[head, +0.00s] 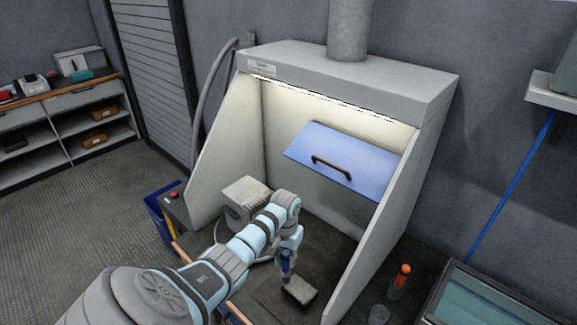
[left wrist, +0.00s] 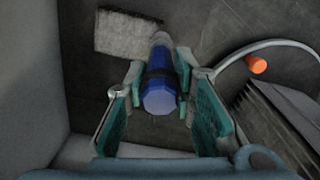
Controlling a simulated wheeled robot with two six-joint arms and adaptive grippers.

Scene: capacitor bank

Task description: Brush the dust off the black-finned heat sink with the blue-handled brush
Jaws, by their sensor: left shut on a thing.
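My left gripper (head: 287,266) is inside the grey hood, pointing down. It is shut on the blue handle (left wrist: 160,98) of the brush, which stands roughly upright between the teal finger pads in the left wrist view. A grey speckled block (left wrist: 125,33) lies by the handle's lower end, also in the head view (head: 300,291); I cannot tell whether it is the brush head or a separate pad. A finned block, seemingly the heat sink (head: 245,195), sits apart at the hood's left; dark fins (left wrist: 268,122) show at right in the left wrist view. My right gripper is out of view.
The hood's side walls (head: 372,245) bound the space, with a blue panel with a black handle (head: 345,160) above. A pale cable (left wrist: 270,44) and an orange cylinder (left wrist: 257,65) lie near the fins. An orange-capped bottle (head: 400,280) stands outside at right.

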